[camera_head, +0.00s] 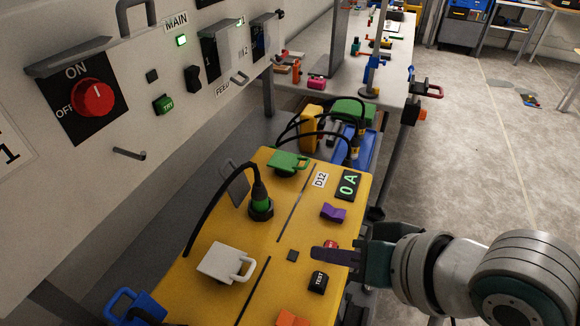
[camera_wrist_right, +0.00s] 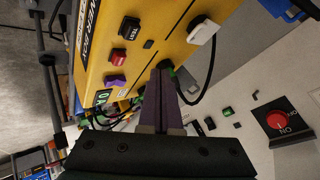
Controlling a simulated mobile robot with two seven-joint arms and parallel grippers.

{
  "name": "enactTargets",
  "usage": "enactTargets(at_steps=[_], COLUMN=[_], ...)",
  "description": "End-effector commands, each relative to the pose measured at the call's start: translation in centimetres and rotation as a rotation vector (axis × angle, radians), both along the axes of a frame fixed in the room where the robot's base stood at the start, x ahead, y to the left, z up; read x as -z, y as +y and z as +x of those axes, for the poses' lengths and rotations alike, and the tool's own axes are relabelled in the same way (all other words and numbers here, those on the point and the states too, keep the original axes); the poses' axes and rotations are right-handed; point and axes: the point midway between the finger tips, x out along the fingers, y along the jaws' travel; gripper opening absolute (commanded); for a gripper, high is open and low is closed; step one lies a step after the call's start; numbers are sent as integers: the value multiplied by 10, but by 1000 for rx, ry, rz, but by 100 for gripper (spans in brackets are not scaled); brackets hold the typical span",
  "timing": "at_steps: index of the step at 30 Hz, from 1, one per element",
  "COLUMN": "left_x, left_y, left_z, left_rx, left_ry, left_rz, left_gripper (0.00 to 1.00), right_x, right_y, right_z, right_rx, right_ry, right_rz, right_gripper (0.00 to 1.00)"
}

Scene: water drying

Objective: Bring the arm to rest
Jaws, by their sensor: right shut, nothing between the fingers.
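My right gripper (camera_head: 318,254) reaches in from the right in the head view, over the right side of the yellow power box (camera_head: 225,285). Its purple fingers are shut and hold nothing. In the right wrist view the shut fingers (camera_wrist_right: 162,75) point toward the yellow box (camera_wrist_right: 170,20). A red button (camera_head: 331,244) is partly hidden behind the fingers. The black TEST button (camera_head: 318,282) lies just below them, and a purple switch (camera_head: 333,212) lies above. I cannot tell whether the fingers touch the box. My left gripper is out of view.
A white cover (camera_head: 225,263) and a green cover (camera_head: 288,162) are on top. The wall panel with a red rotary switch (camera_head: 92,97) is at left. Open floor (camera_head: 500,150) lies at right.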

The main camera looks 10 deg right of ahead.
Motion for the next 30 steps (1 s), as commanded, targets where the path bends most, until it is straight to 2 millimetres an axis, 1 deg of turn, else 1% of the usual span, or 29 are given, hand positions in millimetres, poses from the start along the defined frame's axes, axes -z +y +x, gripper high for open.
enactTargets(at_steps=[16, 19, 22, 24, 26, 30], left_x=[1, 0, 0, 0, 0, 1], left_y=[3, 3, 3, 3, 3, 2], left_z=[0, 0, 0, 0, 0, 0], left_rx=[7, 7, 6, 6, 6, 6], left_ry=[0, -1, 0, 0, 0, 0], left_rz=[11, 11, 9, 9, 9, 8], left_gripper=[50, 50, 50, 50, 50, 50], right_x=[0, -2, -11, -21, -30, -49], right_y=[0, 3, 8, 6, -2, -31], right_z=[0, -6, -24, -41, -57, -95], right_rx=[-1, -20, -78, -129, -168, -234], right_ry=[0, 5, 21, 39, 61, 137], right_rz=[-1, -18, -86, -163, -240, -402], right_gripper=[0, 0, 0, 0, 0, 0])
